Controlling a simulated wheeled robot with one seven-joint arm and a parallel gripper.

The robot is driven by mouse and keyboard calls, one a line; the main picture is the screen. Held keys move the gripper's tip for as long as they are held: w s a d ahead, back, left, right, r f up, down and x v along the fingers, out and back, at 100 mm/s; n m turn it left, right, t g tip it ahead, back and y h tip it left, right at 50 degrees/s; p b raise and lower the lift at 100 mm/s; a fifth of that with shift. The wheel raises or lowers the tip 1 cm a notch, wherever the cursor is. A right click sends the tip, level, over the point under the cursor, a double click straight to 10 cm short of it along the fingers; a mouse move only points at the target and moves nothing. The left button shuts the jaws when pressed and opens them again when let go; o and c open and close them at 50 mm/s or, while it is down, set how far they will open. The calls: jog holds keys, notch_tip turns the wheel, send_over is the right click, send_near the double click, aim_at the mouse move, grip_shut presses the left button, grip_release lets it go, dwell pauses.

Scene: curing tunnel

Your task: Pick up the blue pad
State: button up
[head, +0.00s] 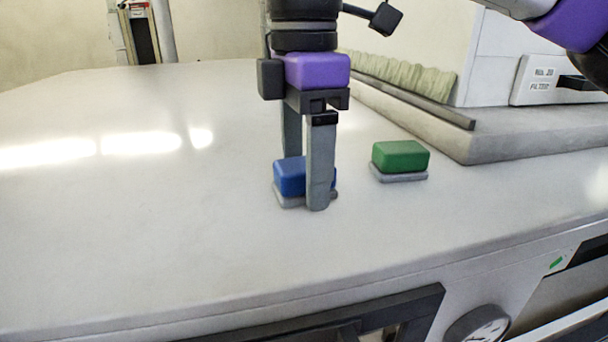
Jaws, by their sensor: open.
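The blue pad (290,176) is a small block with a blue top on a grey base, resting on the pale worktop. My gripper (304,200) points straight down over it, with its grey fingers apart. One finger stands in front of the pad's right part and hides some of it. The other finger comes down behind the pad and its tip is hidden. The fingers appear to straddle the pad; whether they touch it cannot be told.
A green pad (400,157) on a grey base sits to the right, a short way from my gripper. A raised grey ledge (480,140) and a white housing labelled as a filter (545,80) stand at the back right. The worktop (130,220) is clear at left.

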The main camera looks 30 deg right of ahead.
jog(key=c, duration=1.5)
jog(key=shift+r, duration=0.1)
